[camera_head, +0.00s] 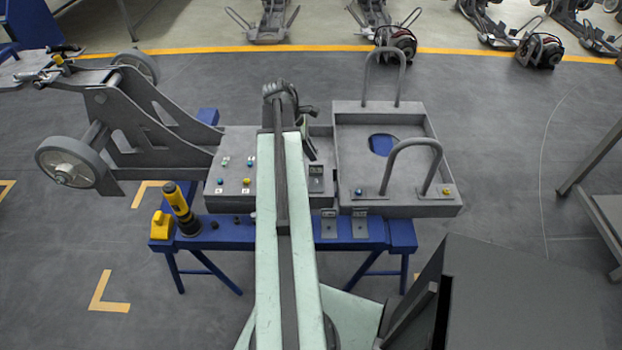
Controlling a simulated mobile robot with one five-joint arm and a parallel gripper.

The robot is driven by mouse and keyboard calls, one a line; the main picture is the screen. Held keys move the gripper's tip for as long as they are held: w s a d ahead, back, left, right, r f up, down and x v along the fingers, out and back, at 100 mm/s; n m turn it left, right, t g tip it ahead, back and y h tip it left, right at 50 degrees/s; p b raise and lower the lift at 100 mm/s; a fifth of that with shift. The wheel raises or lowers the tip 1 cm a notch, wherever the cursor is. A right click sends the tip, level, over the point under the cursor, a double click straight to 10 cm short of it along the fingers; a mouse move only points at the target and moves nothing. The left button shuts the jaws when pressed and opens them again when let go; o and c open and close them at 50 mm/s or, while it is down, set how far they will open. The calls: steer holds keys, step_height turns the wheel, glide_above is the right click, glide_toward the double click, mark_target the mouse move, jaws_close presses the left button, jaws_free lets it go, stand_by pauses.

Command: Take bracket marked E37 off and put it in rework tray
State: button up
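Several small grey brackets show, and no marking is legible, so I cannot tell which is E37. One bracket (317,178) with a dark face is on the grey chassis (238,147), just right of my arm. Two more brackets (329,222) and (359,223) hang at the front edge of the blue stand. A grey open tray-like frame (437,209) with hoop handles is to the right; I cannot tell whether it is the rework tray. My gripper (308,128) is near the far end of my arm, mostly hidden behind it; its fingers are not clear.
The blue stand (285,232) carries the chassis. A yellow-and-black tool (181,208) and a yellow block (161,225) stand at its left. A wheeled grey chassis part (130,125) extends left. A dark grey box (520,300) is at lower right. Floor at left is free.

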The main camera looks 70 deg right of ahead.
mark_target(316, 175)
steer(key=b+x, duration=0.4)
steer(key=x, duration=0.1)
steer(key=w+b+x, duration=0.1)
steer(key=b+x, duration=0.1)
steer(key=b, duration=0.1)
steer(key=shift+a+f, duration=0.4)
steer(key=shift+f, duration=0.1)
steer(key=shift+s+r, duration=0.1)
steer(key=shift+r, duration=0.05)
jaws_close()
stand_by(0.7)
